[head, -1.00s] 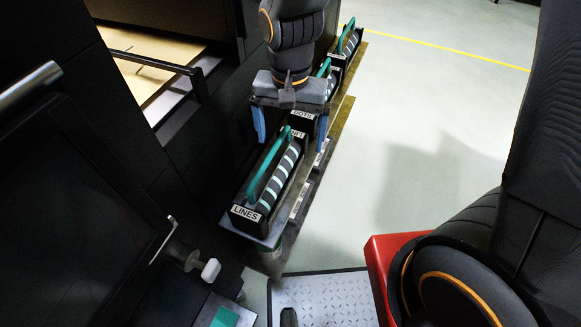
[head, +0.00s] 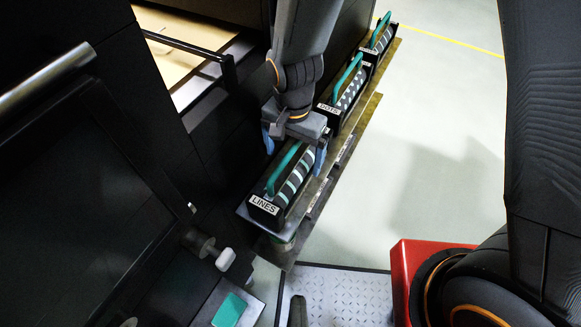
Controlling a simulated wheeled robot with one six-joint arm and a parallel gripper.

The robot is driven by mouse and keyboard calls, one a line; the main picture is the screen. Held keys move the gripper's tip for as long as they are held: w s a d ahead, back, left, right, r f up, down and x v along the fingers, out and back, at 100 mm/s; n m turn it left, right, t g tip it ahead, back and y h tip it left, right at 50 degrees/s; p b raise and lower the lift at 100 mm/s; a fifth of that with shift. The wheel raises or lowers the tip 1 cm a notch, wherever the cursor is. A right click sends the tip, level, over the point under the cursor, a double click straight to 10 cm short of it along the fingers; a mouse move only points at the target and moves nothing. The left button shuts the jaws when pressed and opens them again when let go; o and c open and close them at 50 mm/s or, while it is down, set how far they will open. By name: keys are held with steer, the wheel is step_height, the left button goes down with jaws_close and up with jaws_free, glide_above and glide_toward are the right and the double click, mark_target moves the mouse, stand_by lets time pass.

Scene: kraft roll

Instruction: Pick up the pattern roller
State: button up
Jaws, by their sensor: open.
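Three striped or spotted rollers with green handles stand in black holders in a row on a narrow shelf. The nearest roller (head: 297,181) has pale bands on a dark body and its holder is labelled LINES. Behind it is the roller labelled DOTS (head: 348,93), and a third roller (head: 382,41) stands at the far end, its label not readable. My gripper (head: 294,151) is open above the far part of the LINES roller. Its blue fingers are on either side of that roller and its green handle (head: 282,169). The gripper body hides the handle's far end. I cannot tell whether anything touches.
The shelf (head: 345,150) runs along a dark machine on the left, which has an opening with brown sheet material (head: 180,50) and a black bar. A white knob (head: 226,259) sticks out near the shelf's near end. A red block (head: 402,275) is at lower right. The pale floor is clear.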

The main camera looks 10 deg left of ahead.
steer(key=shift+f, duration=0.7)
steer(key=shift+w, duration=0.1)
steer(key=c, duration=2.2)
